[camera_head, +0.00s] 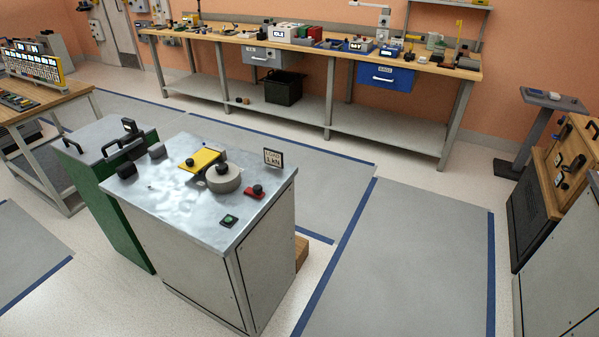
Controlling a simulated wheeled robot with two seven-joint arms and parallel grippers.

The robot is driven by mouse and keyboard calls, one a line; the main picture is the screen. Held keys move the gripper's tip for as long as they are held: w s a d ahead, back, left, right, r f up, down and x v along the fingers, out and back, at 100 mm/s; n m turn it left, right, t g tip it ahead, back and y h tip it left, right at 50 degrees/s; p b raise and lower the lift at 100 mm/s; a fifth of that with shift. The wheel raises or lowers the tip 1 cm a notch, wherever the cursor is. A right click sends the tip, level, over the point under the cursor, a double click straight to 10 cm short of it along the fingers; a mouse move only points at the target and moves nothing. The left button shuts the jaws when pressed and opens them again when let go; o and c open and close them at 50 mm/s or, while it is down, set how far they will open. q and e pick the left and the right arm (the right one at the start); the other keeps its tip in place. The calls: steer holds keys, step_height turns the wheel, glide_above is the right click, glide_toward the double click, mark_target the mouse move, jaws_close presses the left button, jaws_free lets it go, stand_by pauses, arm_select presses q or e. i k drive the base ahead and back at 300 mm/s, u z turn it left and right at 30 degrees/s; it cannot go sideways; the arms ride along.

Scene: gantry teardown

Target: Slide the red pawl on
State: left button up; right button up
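The red pawl (254,192) is a small red piece with a black knob on top. It lies on the metal top of the grey cabinet (172,212), to the right of a round grey drum (223,178) with a black knob. I cannot tell whether the pawl touches the drum. A yellow plate (201,159) is behind and left of the drum. A green button (229,220) on a dark base is in front of the pawl. Neither of my grippers shows in this view.
A small sign (273,158) stands at the cabinet top's right corner. A green cabinet (118,170) with black handles adjoins on the left. A long workbench (330,50) with bins and tools runs along the back wall. Grey floor areas edged in blue tape (345,240) are clear on the right.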

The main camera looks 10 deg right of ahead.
mark_target(257, 192)
steer(key=z, duration=0.1)
steer(key=i, duration=0.75)
steer(key=u, duration=0.75)
steer(key=i, duration=0.45)
steer(key=u, duration=0.45)
